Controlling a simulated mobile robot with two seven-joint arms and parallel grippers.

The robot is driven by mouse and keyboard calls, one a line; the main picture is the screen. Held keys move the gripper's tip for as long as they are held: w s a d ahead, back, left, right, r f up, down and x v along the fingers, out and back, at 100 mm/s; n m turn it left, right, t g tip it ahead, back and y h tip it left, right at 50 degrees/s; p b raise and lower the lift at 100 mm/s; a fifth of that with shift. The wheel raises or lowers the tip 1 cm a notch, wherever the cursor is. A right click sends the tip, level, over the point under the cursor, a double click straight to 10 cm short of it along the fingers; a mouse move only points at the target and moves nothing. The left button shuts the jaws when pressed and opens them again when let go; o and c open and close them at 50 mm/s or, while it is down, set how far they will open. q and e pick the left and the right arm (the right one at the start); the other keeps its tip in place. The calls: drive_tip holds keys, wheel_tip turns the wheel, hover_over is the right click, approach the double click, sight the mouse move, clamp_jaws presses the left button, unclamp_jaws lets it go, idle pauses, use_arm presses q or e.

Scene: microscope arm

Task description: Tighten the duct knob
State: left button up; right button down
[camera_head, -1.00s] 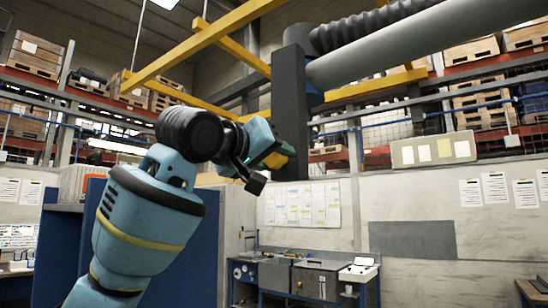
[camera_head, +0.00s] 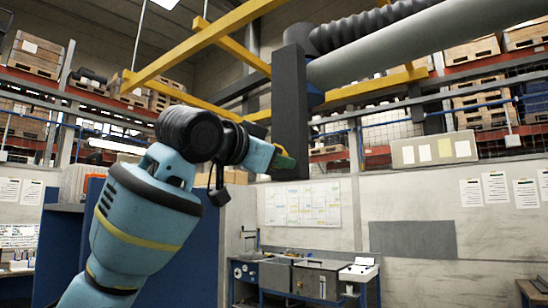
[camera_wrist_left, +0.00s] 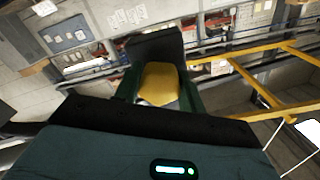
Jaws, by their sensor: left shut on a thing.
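The yellow knob (camera_wrist_left: 159,84) shows in the left wrist view, between the green fingers of my left gripper (camera_wrist_left: 160,92). The gripper is shut on it. The dark end of the post (camera_wrist_left: 155,43) lies just beyond the knob in the wrist view. The grey duct tube (camera_head: 400,50) runs from the top of the post to the upper right. My right gripper is not in view.
Yellow overhead beams (camera_head: 205,42) cross above my left arm. A black corrugated hose (camera_head: 365,25) runs above the tube. A blue partition (camera_head: 205,240) stands behind my arm. A workbench (camera_head: 305,278) stands lower down. The space right of the post is open.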

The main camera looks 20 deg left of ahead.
use_arm(q)
drive_tip(key=shift+m, duration=1.7)
drive_tip(key=o, duration=1)
drive_tip(key=shift+v, duration=3.9)
